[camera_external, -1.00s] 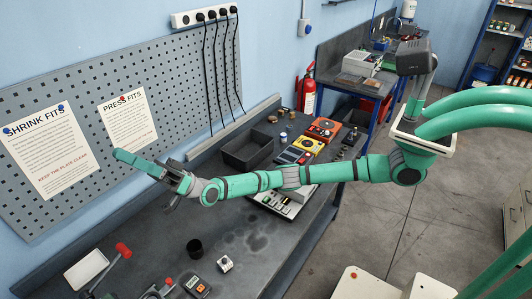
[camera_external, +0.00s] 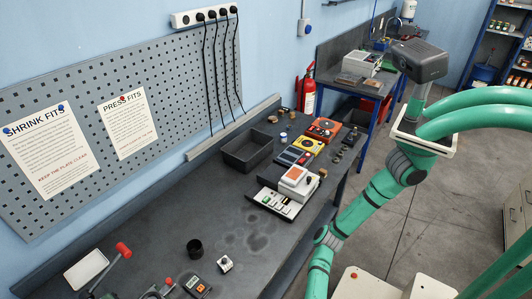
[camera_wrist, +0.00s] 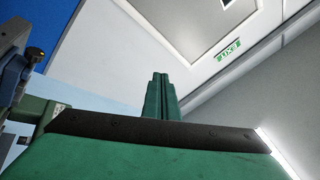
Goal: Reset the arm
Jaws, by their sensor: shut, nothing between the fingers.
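My arm shows in the external view, bent downward from its shoulder at the right and running past the front edge of the bench (camera_external: 150,240). Its far end leaves the bottom of that picture, so my gripper is hidden there. In the wrist view my gripper (camera_wrist: 161,82) shows as two green fingers side by side, touching, with nothing between them. The fingers point up toward the ceiling and a wall with a green exit sign (camera_wrist: 228,49).
A fire extinguisher (camera_external: 308,93) stands behind.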

